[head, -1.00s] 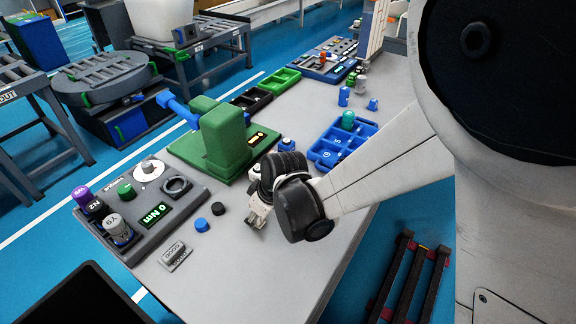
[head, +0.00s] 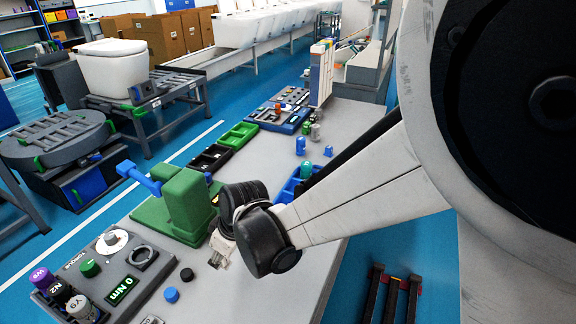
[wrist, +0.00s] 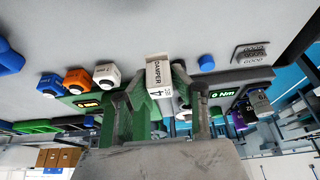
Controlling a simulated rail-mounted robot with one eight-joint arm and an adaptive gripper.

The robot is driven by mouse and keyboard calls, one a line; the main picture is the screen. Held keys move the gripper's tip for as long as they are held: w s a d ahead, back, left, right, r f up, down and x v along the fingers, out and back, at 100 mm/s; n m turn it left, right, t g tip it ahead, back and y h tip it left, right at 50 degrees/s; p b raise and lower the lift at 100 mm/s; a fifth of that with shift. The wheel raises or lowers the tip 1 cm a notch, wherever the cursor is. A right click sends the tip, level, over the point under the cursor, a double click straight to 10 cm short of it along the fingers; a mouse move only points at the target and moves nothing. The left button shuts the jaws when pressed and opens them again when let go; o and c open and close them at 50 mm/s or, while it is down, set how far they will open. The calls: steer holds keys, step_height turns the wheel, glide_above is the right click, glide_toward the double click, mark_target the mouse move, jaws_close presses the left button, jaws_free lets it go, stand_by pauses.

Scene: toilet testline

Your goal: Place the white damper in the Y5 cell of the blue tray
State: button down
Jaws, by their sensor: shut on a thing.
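In the wrist view, a white damper (wrist: 158,75) marked DAMPER stands between the fingers of my gripper (wrist: 163,92), which is shut on it. In the head view my gripper (head: 222,250) is beside the green press stand, over the grey table; the damper is hard to make out there. The blue tray (head: 290,190) is on the table beyond my arm, which hides much of it. A teal-green part (head: 306,170) stands at the tray. The Y5 mark cannot be read.
A green press stand (head: 185,205) is left of my gripper. A torque station (head: 110,262) with several labelled cylinders is at the lower left. A blue cap (head: 171,295) and a black cap (head: 187,274) lie nearby. White, orange and blue hexagonal parts (wrist: 76,80) show in the wrist view.

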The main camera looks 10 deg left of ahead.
steer(key=w+d+r+m+t+h+b, duration=0.1)
steer(key=w+d+m+t+h+b, duration=0.15)
steer(key=w+m, duration=0.95)
steer(key=w+d+r+m+t+h+b, duration=0.1)
steer(key=w+d+m+h+b, duration=0.35)
steer(key=w, duration=1.45)
steer(key=shift+m+y, duration=0.75)
steer(key=shift+y, duration=0.05)
steer(key=w+d+f, duration=0.1)
steer(key=w+f, duration=0.1)
steer(key=w, duration=0.1)
steer(key=w+d+f, duration=0.1)
steer(key=w+f, duration=0.1)
steer(key=w, duration=0.1)
steer(key=w+d+f, duration=0.1)
steer(key=w+f, duration=0.1)
steer(key=w, duration=0.1)
steer(key=shift+w+d+f+p, duration=0.15)
steer(key=shift+d+p, duration=0.2)
steer(key=shift+w+d+f, duration=0.1)
steer(key=shift+f, duration=1.95)
steer(key=shift+f, duration=0.1)
steer(key=shift+f+b, duration=0.15)
steer(key=shift+b, duration=0.15)
steer(key=c, duration=1.8)
jaws_free()
steer(key=shift+o, duration=0.2)
